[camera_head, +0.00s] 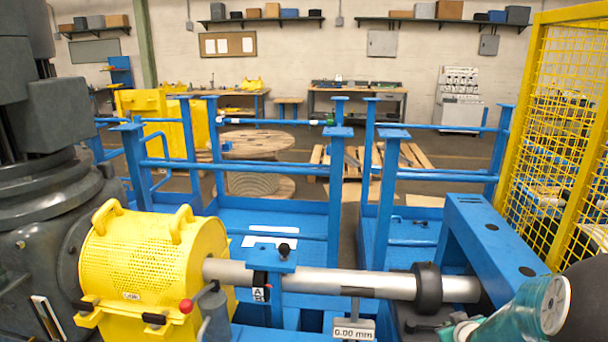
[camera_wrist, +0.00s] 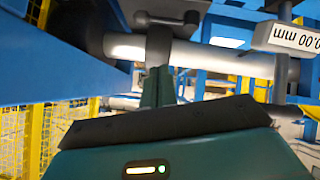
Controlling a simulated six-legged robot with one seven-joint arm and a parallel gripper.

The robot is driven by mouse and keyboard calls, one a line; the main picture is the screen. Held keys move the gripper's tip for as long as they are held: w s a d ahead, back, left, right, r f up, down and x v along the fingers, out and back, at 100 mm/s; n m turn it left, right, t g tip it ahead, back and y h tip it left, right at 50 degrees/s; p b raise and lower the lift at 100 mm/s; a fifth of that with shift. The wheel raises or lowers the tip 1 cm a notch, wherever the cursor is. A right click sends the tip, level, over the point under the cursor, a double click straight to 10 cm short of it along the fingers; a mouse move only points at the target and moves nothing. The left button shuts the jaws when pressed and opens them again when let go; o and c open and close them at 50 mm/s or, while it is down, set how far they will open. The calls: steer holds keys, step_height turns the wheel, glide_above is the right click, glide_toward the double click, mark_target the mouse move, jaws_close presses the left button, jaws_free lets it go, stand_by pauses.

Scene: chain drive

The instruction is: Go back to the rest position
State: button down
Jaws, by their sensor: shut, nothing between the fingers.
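My gripper (camera_wrist: 158,78) shows in the wrist view as two narrow dark green fingers, close together and empty. They point at the grey metal shaft (camera_wrist: 200,55), near a dark collar with a handle (camera_wrist: 160,38); whether they touch it I cannot tell. In the head view the shaft (camera_head: 330,280) runs level from a yellow perforated guard (camera_head: 150,258) to a black collar (camera_head: 428,288) near a blue frame (camera_head: 490,235). A teal part of my arm shows at the lower right; my fingers cannot be made out there.
A gauge reading 0.00 mm (camera_head: 354,331) sits under the shaft and shows upside down in the wrist view (camera_wrist: 292,39). A black tag marked A (camera_head: 260,288) hangs by a blue post. Yellow mesh fencing (camera_head: 560,130) stands right. Blue railings (camera_head: 270,165) stand behind.

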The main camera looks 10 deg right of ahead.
steer(key=s+a+r+g, duration=0.1)
steer(key=s+a+r, duration=0.1)
steer(key=a+r, duration=0.55)
steer(key=s+a+r+g, duration=0.1)
steer(key=s+a+r, duration=0.2)
steer(key=a+r, duration=0.45)
steer(key=s+a+r+g+y, duration=0.2)
steer(key=s+a+r+y, duration=0.1)
steer(key=s+a, duration=0.9)
steer(key=a, duration=0.4)
steer(key=shift+y, duration=0.4)
steer(key=shift+d, duration=0.1)
